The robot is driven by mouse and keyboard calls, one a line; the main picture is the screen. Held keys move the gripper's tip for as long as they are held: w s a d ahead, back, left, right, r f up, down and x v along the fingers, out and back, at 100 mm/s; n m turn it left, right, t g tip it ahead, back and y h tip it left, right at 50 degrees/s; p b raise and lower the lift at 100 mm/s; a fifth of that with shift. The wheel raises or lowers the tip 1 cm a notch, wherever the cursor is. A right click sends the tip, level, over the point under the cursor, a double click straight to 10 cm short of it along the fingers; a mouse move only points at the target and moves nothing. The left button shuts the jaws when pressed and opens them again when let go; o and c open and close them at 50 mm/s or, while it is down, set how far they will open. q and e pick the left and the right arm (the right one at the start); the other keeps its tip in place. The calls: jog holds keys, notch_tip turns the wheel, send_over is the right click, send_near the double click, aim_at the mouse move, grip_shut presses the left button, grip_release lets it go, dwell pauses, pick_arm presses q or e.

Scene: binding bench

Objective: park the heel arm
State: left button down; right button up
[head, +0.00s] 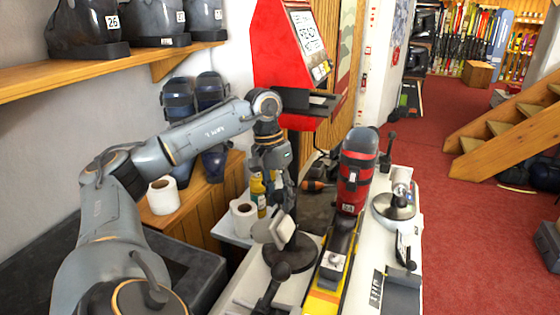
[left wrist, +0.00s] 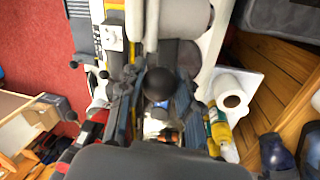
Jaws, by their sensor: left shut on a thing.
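The heel arm appears to be the swing arm with a pale grey pad (head: 272,230) on a round dark base (head: 291,254), left of the ski. In the left wrist view its dark ball knob (left wrist: 158,84) sits between my fingers. My left gripper (head: 287,205) reaches down from above and is shut on this knob; its fingers (left wrist: 157,100) partly hide the arm. A red and black ski boot (head: 356,172) stands upright on the yellow and black ski (head: 333,258), right of the gripper. My right gripper is not in view.
Another round-based device (head: 394,206) stands right of the boot. A paper roll (head: 243,218) and a yellow bottle (head: 258,193) stand close left of my gripper. A red machine with a screen (head: 290,45) rises behind. Red floor (head: 465,230) lies open at right.

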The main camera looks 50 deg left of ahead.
pick_arm(q)
jog(key=c, duration=1)
grip_release()
jog(key=shift+a, duration=0.1)
jog(key=shift+o, duration=0.4)
jog(key=shift+r, duration=0.2)
jog(key=r, duration=0.2)
jog(key=a+r, duration=0.1)
jog(key=r, duration=0.5)
jog(key=shift+s+a+r, duration=0.1)
jog(key=shift+s+a, duration=0.1)
jog(key=shift+a, duration=0.1)
jog(key=shift+s+a+r, duration=0.1)
jog(key=shift+a+r, duration=0.1)
jog(key=shift+r, duration=0.6)
jog(key=shift+s+a+r, duration=0.1)
jog(key=shift+a+r, duration=0.05)
jog(key=shift+r, duration=0.6)
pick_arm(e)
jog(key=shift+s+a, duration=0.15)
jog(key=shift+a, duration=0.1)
